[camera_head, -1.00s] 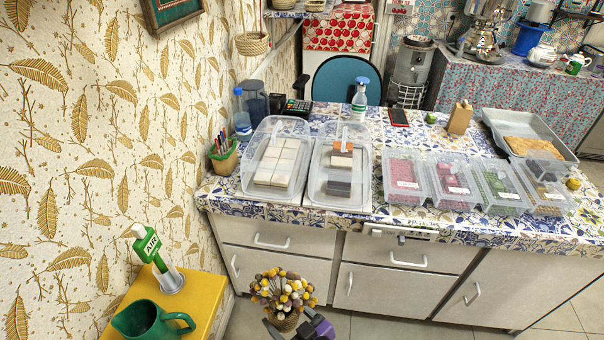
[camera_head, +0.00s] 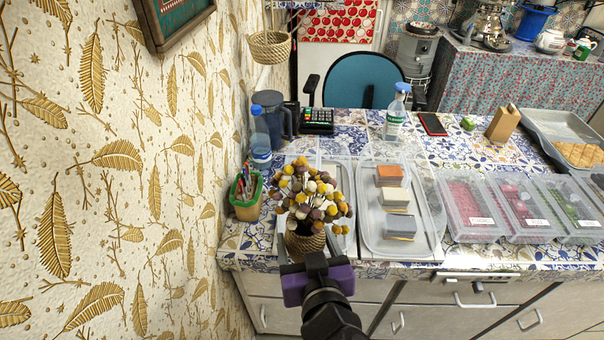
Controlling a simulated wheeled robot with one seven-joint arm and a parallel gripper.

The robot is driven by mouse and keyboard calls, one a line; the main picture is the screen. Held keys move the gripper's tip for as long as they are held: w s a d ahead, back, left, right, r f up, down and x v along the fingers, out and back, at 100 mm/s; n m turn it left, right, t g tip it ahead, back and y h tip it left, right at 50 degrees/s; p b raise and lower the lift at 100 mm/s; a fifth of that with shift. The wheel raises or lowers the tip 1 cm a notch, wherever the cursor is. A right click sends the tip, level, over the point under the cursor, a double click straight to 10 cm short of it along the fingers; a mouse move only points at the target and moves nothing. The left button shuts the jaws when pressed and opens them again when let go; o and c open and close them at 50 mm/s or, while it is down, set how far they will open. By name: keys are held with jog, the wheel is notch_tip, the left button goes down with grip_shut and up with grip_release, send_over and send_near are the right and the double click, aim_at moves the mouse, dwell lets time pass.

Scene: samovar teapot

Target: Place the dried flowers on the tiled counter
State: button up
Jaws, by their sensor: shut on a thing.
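The dried flowers (camera_head: 312,200) are a bunch of yellow, brown and cream balls in a woven basket pot (camera_head: 303,243). My gripper (camera_head: 312,262) is purple and black and is shut on the pot from the near side; its fingertips are partly hidden. The pot is upright and appears in front of the left part of the tiled counter (camera_head: 490,253). I cannot tell whether it touches anything there. The flowers cover most of a clear container (camera_head: 335,165) behind them.
A clear tray of soap-like blocks (camera_head: 425,225) lies just right of the flowers. A pen basket (camera_head: 246,196), blue-capped bottle (camera_head: 260,140) and card terminal (camera_head: 317,120) stand at left and behind. Bare tiles (camera_head: 350,138) show toward the back. The wall (camera_head: 110,200) is close on the left.

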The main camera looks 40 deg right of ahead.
jog(key=w+a+p, duration=0.2)
jog(key=w, duration=0.6)
jog(key=w+a+p, duration=0.1)
jog(key=w+a, duration=0.2)
jog(key=w, duration=0.6)
notch_tip(320, 180, down, 7)
jog(key=shift+w+d+f, duration=0.1)
jog(key=shift+w+d, duration=0.05)
jog(key=shift+f, duration=2.35)
jog(key=shift+f, duration=0.1)
jog(key=o, duration=1.6)
jog(key=shift+p, duration=0.3)
jog(key=b+v, duration=0.1)
jog(key=v, duration=0.6)
jog(key=shift+s+r, duration=0.2)
jog(key=shift+s, duration=0.05)
